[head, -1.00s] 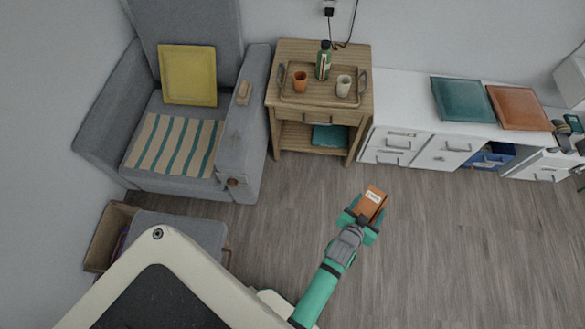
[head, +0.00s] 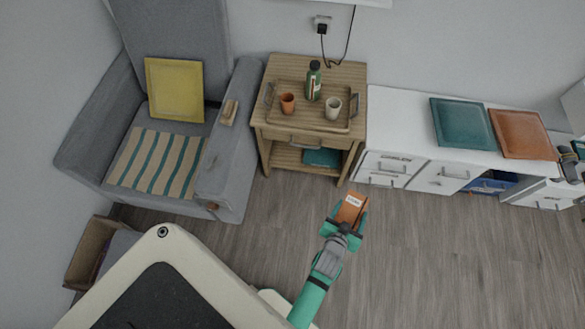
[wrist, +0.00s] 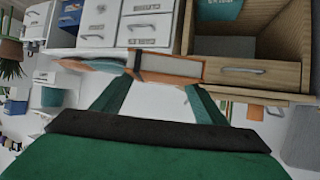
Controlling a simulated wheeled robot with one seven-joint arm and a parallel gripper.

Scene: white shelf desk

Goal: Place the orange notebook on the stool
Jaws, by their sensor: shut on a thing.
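The orange notebook (head: 351,208) is gripped above the wooden floor in the head view, a white label on its face. My gripper (head: 344,226) is shut on its near end, in front of the wooden side table. In the wrist view the notebook (wrist: 172,66) shows edge-on between the green fingers of my gripper (wrist: 152,92). A grey flat-topped piece (head: 121,246), possibly the stool, shows at the lower left, mostly hidden by my body. It is well to the left of my gripper.
A grey armchair (head: 238,165) stands at the left, with an open cardboard box (head: 88,250) below it. The side table (head: 340,72) holds a tray, cups and a bottle. A white desk (head: 400,105) runs along the wall. Floor (head: 440,260) right of my arm is clear.

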